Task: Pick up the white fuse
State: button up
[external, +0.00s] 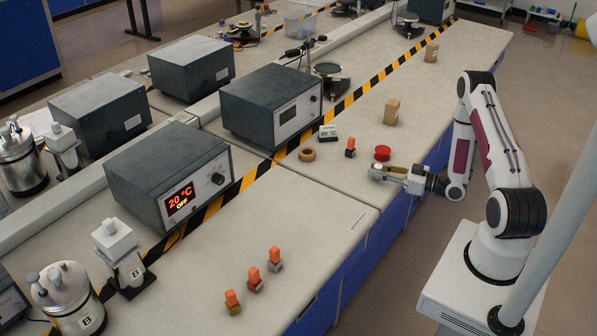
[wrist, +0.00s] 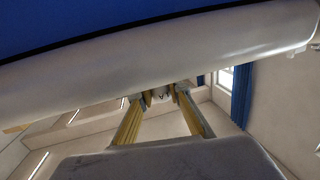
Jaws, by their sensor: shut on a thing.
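My gripper (external: 376,172) is at the bench's right edge in the external view, just in front of a red round-topped object. In the wrist view, the two yellowish fingers of my gripper (wrist: 161,97) close in on a small whitish piece (wrist: 160,97), which I take to be the white fuse. The fingers are shut on it, one on each side. Only a little of the piece shows between the fingertips, so its full shape is hidden. I cannot make it out in the external view.
The red round-topped object (external: 382,153) stands close behind my gripper. An orange-topped piece (external: 350,147), a wooden ring (external: 307,155) and a tan box (external: 391,111) are nearby. Three orange-topped pieces (external: 254,279) stand nearer the camera. The bench (external: 320,215) between is clear.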

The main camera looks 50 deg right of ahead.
aim_at(378, 165)
jog(key=shift+r, duration=4.8)
